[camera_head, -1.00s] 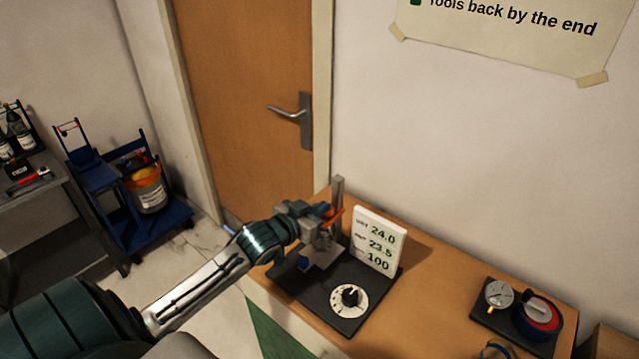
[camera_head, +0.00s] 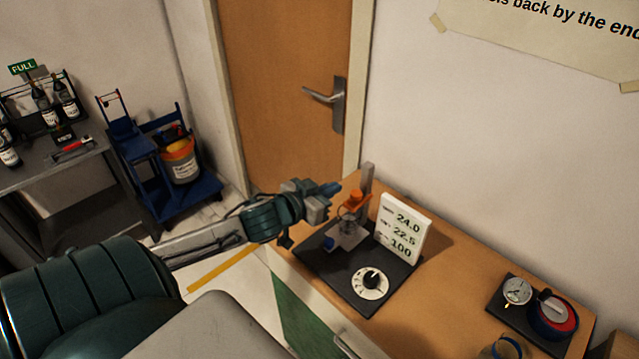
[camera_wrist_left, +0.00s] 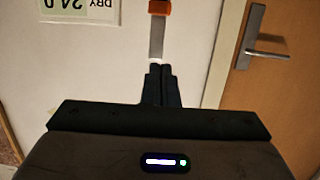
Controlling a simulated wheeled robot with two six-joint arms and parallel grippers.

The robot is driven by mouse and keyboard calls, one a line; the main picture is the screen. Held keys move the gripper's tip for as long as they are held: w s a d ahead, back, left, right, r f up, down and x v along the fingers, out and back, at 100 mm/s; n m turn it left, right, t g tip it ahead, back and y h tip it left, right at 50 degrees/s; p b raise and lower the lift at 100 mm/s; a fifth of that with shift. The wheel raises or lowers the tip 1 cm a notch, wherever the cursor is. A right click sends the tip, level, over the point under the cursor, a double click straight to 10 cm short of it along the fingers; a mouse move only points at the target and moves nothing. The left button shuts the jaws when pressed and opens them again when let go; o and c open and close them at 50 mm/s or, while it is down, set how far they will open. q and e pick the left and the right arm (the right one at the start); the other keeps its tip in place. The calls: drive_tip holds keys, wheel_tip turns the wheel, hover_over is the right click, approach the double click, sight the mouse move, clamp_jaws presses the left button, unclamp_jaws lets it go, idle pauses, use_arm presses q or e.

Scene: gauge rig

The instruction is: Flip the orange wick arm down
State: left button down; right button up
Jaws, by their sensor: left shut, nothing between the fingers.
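The orange wick arm (camera_head: 354,199) is on the gauge rig, beside the grey upright post (camera_head: 367,183). It reaches out low, just above a small clear vessel (camera_head: 347,225); I cannot tell whether they touch. In the left wrist view an orange piece (camera_wrist_left: 160,7) shows at the top edge, at the end of the grey post (camera_wrist_left: 157,38). My left gripper (camera_head: 331,188) is shut and empty, just left of the orange arm and slightly above it, seemingly apart from it. Its closed fingertips (camera_wrist_left: 160,68) point toward the post. My right gripper is not in view.
The rig's black base (camera_head: 325,265) carries a dial (camera_head: 370,282) and a white readout card (camera_head: 403,228).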

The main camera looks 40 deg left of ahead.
use_arm(q)
drive_tip(key=shift+p+v, duration=0.45)
drive_tip(key=shift+v, duration=1.35)
drive_tip(key=shift+d+r, duration=0.1)
